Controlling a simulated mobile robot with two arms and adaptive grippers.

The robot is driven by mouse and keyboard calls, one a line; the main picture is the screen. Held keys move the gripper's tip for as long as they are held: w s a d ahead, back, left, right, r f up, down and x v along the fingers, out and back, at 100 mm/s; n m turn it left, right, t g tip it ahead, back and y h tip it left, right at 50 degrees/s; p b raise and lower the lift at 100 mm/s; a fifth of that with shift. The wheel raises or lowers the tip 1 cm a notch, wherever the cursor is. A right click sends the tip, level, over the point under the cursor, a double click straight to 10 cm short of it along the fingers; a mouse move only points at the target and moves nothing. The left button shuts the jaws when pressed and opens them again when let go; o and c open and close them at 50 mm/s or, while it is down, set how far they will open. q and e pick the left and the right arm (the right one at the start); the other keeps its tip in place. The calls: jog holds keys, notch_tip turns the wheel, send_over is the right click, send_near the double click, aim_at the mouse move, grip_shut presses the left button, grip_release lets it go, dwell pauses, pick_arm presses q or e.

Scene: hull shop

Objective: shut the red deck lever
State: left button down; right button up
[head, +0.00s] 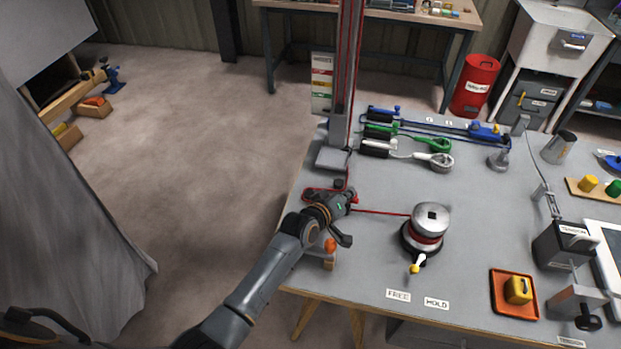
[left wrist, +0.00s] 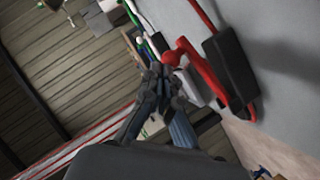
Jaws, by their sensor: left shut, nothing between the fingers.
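The red deck lever (left wrist: 203,72) shows in the left wrist view beside a black clutch body (left wrist: 228,62). It stands at an angle to that body, with a gap between them along part of its length. In the head view the red fitting (head: 316,193) sits at the table's left edge near the mast foot, partly hidden by my left gripper (head: 346,218). My left gripper is shut and empty. In the left wrist view its fingertips (left wrist: 160,75) are close to the lever's rounded end; I cannot tell whether they touch. My right gripper is not in view.
A red line (head: 380,212) runs from the fitting to the winch drum (head: 431,217). The mast (head: 343,100) stands behind. Several coloured handled tools (head: 410,146) lie beyond. FREE (head: 398,295) and HOLD (head: 436,302) labels lie on the clear front tabletop.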

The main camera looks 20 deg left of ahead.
pick_arm(q)
jog(key=shift+d+f, duration=0.7)
jog(key=shift+f, duration=0.1)
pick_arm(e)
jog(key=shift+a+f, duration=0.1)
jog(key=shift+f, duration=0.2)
pick_arm(q)
jog(key=shift+a+f+b, duration=0.1)
jog(key=shift+a+b, duration=0.05)
jog(key=shift+b, duration=0.15)
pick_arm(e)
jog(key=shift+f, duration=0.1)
